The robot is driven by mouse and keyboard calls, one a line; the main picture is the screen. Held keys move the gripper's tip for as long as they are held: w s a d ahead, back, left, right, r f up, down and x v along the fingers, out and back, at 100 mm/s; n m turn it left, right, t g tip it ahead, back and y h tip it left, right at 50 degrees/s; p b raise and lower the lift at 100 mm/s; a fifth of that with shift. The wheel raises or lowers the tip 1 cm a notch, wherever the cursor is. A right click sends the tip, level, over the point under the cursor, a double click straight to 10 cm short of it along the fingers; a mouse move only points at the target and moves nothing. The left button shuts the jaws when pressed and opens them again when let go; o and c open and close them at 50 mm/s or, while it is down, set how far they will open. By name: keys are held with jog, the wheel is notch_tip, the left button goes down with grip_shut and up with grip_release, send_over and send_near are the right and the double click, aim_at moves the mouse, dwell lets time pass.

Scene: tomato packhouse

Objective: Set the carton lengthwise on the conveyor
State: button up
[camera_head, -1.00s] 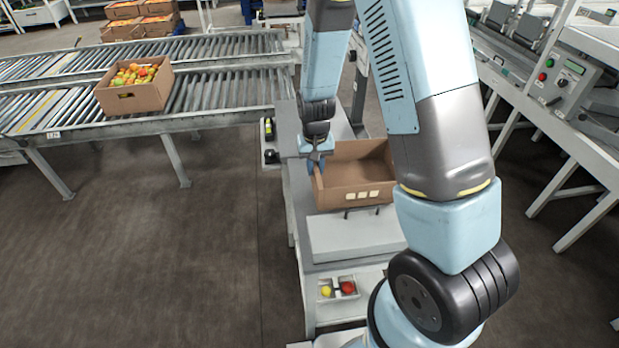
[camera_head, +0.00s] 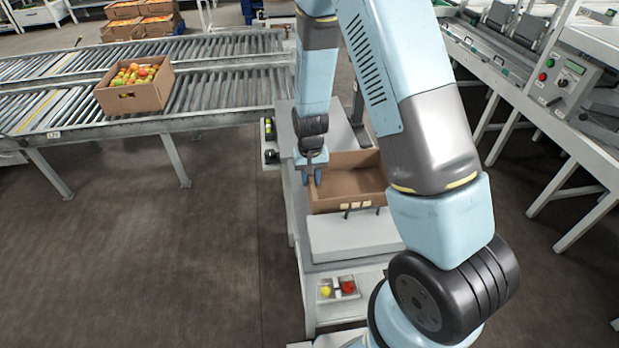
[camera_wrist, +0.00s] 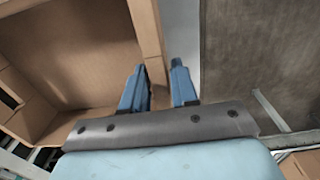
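The brown cardboard carton (camera_head: 330,209) is open-topped and looks empty. In the head view it appears at the far side of a pale block on the grey stand, and I cannot tell whether it rests on the surface. My gripper (camera_head: 313,178) points down at the carton's left wall. The roller conveyor (camera_head: 215,98) is at the upper left, well away from the carton.
Another carton (camera_head: 133,97) full of tomatoes stands on the near conveyor, with free rollers to its right. A small tray with red and yellow items (camera_head: 338,289) sits at the stand's near end. A machine with a control panel (camera_head: 562,85) is at right.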

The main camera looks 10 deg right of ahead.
jog(key=o, duration=0.3)
notch_tip(320, 180, up, 12)
dwell(0.8)
